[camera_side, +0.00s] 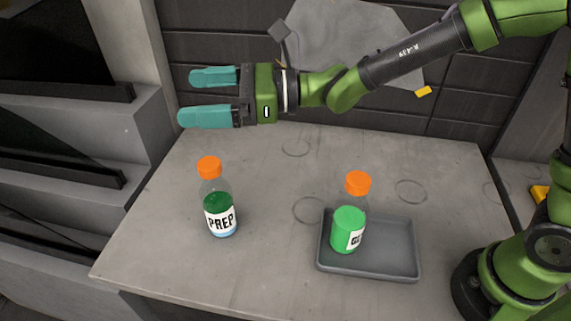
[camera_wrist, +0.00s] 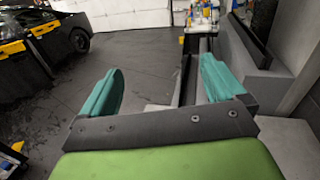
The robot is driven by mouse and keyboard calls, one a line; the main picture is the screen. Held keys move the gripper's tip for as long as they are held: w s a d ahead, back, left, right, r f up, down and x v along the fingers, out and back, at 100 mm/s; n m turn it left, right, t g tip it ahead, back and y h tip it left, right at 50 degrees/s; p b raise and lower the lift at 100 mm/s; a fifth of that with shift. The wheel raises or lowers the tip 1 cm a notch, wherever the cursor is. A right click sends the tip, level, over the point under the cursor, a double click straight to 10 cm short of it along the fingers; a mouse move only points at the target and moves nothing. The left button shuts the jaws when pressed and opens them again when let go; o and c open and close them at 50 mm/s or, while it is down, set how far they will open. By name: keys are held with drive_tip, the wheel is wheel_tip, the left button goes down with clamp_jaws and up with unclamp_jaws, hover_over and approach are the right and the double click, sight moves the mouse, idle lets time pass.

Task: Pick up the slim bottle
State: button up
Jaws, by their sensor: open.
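Two bottles with orange caps stand upright in the side view. The slimmer-looking one is the PREP bottle (camera_side: 219,211), with a dark green body, on the bare table at the left. The other bottle (camera_side: 347,229), bright green with a partly hidden label, stands in the grey tray (camera_side: 388,272). My gripper (camera_side: 205,97) is open and empty, held level above the back left of the table, pointing left. It is above and apart from the PREP bottle. The wrist view shows its two teal fingers (camera_wrist: 159,85) spread with nothing between them; neither bottle shows there.
The table (camera_side: 270,250) is clear between the PREP bottle and the tray. A dark panelled wall (camera_side: 225,40) stands behind it. Grey steps (camera_side: 90,160) lie to the left. The wrist view shows a car (camera_wrist: 45,42) and a shelf with bottles (camera_wrist: 202,15) in the distance.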

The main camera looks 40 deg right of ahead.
sight(209, 205)
drive_tip(key=shift+m+t, duration=0.3)
drive_tip(key=shift+m, duration=0.2)
drive_tip(key=f, duration=2.1)
drive_tip(key=shift+w+a+f, duration=0.1)
drive_tip(key=shift+w+f, duration=0.15)
drive_tip(key=shift+w, duration=0.05)
wheel_tip(209, 205, down, 4)
drive_tip(key=shift+f, duration=0.15)
drive_tip(key=shift+x, duration=1.5)
drive_tip(key=shift+c, duration=0.2)
drive_tip(key=c, duration=0.9)
drive_tip(key=shift+c, duration=1.3)
drive_tip(key=shift+r, duration=0.3)
